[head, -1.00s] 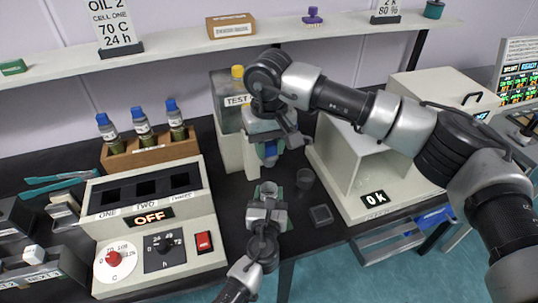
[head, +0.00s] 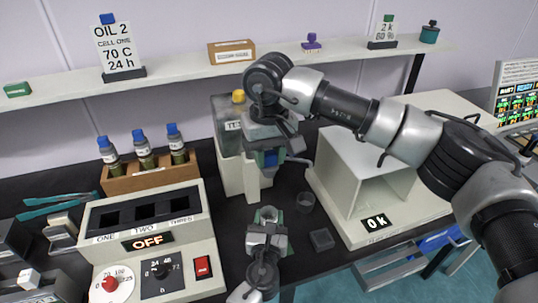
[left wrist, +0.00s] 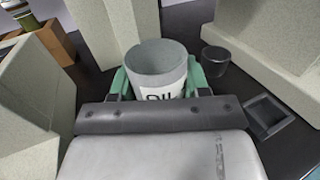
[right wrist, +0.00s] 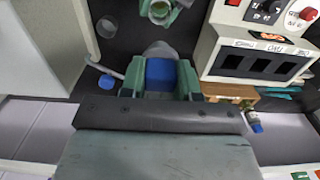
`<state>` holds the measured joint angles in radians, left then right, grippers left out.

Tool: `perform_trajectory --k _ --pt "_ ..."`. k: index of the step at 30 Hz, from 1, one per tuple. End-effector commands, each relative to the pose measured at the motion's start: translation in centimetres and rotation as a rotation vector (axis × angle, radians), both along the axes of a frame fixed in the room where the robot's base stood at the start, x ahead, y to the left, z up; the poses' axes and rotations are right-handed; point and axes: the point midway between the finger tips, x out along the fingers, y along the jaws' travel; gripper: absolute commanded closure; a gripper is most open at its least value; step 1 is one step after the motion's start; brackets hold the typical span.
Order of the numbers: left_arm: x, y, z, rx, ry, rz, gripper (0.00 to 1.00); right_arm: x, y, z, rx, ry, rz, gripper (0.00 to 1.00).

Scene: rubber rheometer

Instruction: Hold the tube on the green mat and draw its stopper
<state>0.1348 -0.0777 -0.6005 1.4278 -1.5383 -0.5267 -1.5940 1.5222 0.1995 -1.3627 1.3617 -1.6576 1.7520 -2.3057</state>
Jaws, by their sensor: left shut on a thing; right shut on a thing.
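The tube (left wrist: 158,65) is a grey, open-topped cylinder with a white label reading "OIL". My left gripper (head: 267,218) is shut around it, with green fingers on both sides in the left wrist view. The tube's open mouth also shows in the right wrist view (right wrist: 159,10). The stopper (right wrist: 161,73) is blue, and my right gripper (head: 269,160) is shut on it. In the head view the stopper (head: 270,158) is held above and apart from the tube. I cannot make out the green mat under my left gripper.
A small clear cup (head: 305,201) and a dark square dish (head: 321,239) stand right of the tube. A heater block reading OFF (head: 148,240) is at left, a pale open box reading OK (head: 375,223) at right. A rack of blue-capped bottles (head: 150,178) stands behind.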

Motion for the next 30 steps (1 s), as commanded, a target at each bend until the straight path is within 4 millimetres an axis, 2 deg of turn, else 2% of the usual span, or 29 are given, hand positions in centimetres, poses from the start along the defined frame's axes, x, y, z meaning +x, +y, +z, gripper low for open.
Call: perform_trajectory --k 4,5,10,20,23,30 --pt "0.0 0.0 -0.1 0.000 0.001 0.000 0.82 0.0 0.0 0.0 0.000 0.000 0.000 0.91" --pt "0.0 0.0 -0.1 0.000 0.001 0.000 0.49 0.0 0.0 0.0 0.000 0.000 0.000 0.91" --pt "0.0 0.0 -0.1 0.000 0.001 0.000 0.24 0.0 0.0 0.0 0.000 0.000 0.000 0.91" --pt "-0.4 0.0 -0.1 0.000 0.001 0.000 0.24 0.0 0.0 0.0 0.000 0.000 0.000 0.91" --pt "-1.5 0.1 -0.1 0.001 0.002 -0.001 0.24 0.0 0.0 0.0 0.000 0.000 0.000 0.91" --pt "-6.5 0.5 -0.1 -0.001 0.004 -0.001 0.24 0.0 0.0 0.0 0.000 0.000 0.000 0.91"
